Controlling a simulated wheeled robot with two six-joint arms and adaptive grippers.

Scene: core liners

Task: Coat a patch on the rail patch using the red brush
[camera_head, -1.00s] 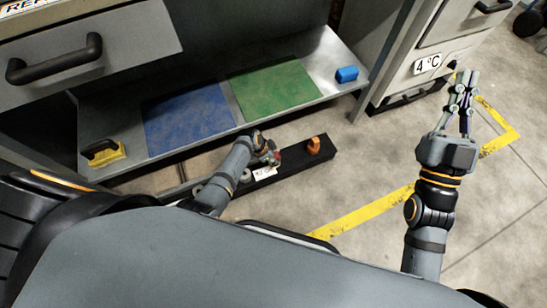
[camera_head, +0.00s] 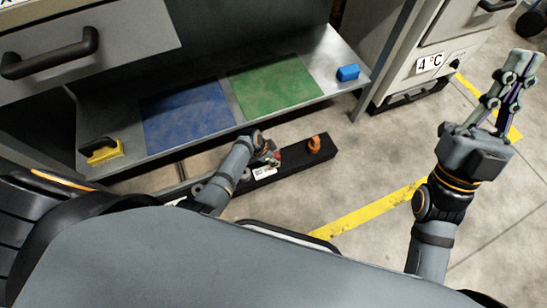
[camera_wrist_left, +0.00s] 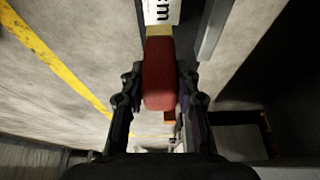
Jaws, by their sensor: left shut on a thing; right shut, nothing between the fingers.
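My left gripper (camera_head: 268,153) is low at the black rail (camera_head: 300,158), below the shelf's front edge. In the left wrist view the left gripper (camera_wrist_left: 160,112) is shut on the red brush (camera_wrist_left: 159,75), whose red handle sits between the fingers. A white label (camera_wrist_left: 162,11) shows beyond the handle, and another view of a label on the rail is in the head view (camera_head: 264,172). I cannot make out a separate patch on the rail. My right gripper (camera_head: 522,60) is shut and empty, raised at the right.
A metal shelf (camera_head: 325,66) holds a blue sheet (camera_head: 188,115), a green sheet (camera_head: 274,84), a blue block (camera_head: 348,73) and a yellow-and-black tool (camera_head: 102,151). An orange piece (camera_head: 314,144) sits on the rail. Floor at the right is open, with yellow tape (camera_head: 375,209).

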